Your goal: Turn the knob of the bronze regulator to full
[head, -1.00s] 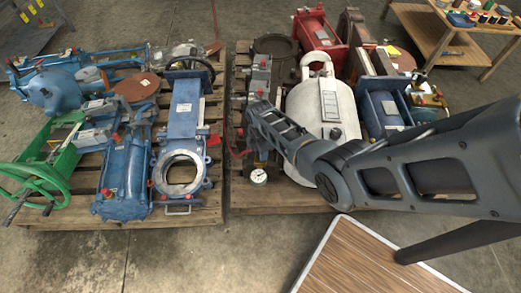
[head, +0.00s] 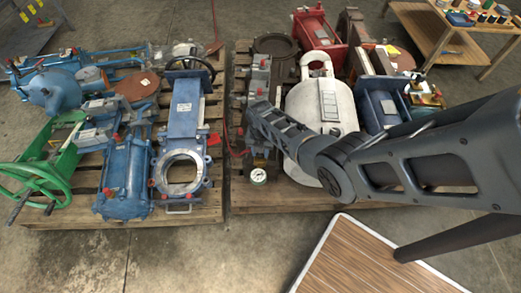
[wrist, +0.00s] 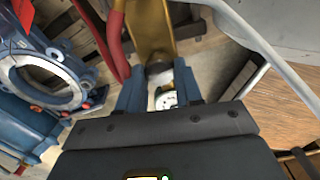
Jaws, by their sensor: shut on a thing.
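The bronze regulator (wrist: 152,30) shows as a gold-brown body at the top of the wrist view. Its dark knob (wrist: 158,70) lies between the two fingers of my gripper (wrist: 159,80), which is shut on it. The fingers and the gripper body cover part of the knob, and I cannot read its setting. A white-faced gauge (wrist: 167,100) shows between the fingers below the knob. In the head view the gauge (head: 258,176) is at the front of the right pallet, and my arm hides most of the regulator there.
A red hose (wrist: 114,40) runs close left of my gripper. Blue valves, including a flanged one (head: 182,125), fill the left pallet. Bare floor (head: 215,245) lies in front.

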